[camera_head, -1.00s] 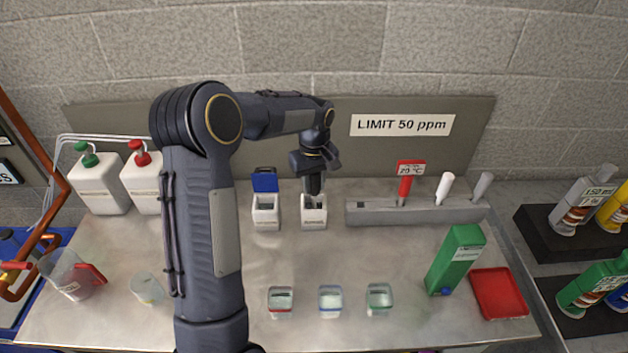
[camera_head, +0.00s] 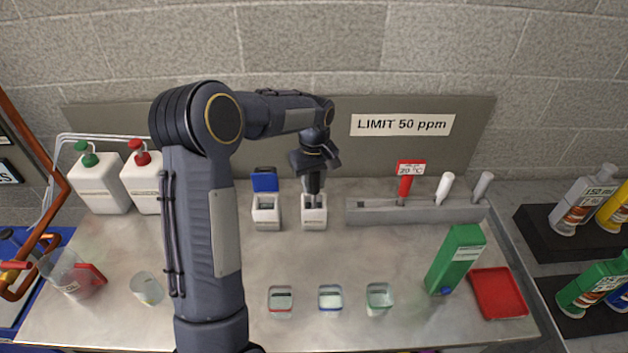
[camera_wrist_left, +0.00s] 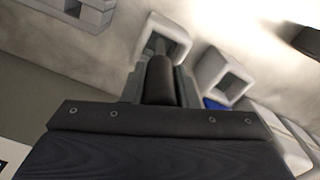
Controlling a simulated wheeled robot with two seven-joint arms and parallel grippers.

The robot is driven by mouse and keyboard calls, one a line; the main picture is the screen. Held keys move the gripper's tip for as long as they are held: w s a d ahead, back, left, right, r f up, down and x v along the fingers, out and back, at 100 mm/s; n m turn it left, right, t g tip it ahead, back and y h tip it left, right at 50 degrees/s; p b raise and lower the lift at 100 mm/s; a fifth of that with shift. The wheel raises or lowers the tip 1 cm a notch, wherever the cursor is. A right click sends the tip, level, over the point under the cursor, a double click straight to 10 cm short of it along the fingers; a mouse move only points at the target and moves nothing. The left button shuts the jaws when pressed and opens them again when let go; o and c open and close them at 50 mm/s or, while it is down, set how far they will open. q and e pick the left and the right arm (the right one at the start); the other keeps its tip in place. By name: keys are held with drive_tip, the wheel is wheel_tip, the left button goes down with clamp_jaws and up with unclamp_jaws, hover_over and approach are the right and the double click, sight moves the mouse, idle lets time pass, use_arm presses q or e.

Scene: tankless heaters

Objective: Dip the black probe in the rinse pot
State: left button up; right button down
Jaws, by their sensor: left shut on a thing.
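My left gripper (camera_head: 314,180) is shut on the black probe (camera_wrist_left: 160,82) and holds it upright, pointing down. The probe's lower end is at the mouth of a white open pot (camera_head: 314,222), which also shows in the left wrist view (camera_wrist_left: 181,35). The lower end looks to be inside the mouth; how deep is hidden. The pot's label is too small to read, so I cannot confirm it is the rinse pot. A second white pot (camera_head: 266,221), with a raised blue lid, stands just to its left. My right gripper is not in view.
A grey rack (camera_head: 415,213) with a red-tagged probe and two pale-handled ones stands to the right. The middle of the table is clear.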

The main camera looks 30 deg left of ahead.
use_arm(q)
wheel_tip(320, 180, up, 8)
drive_tip(key=p, duration=0.6)
drive_tip(key=shift+r, duration=1.3)
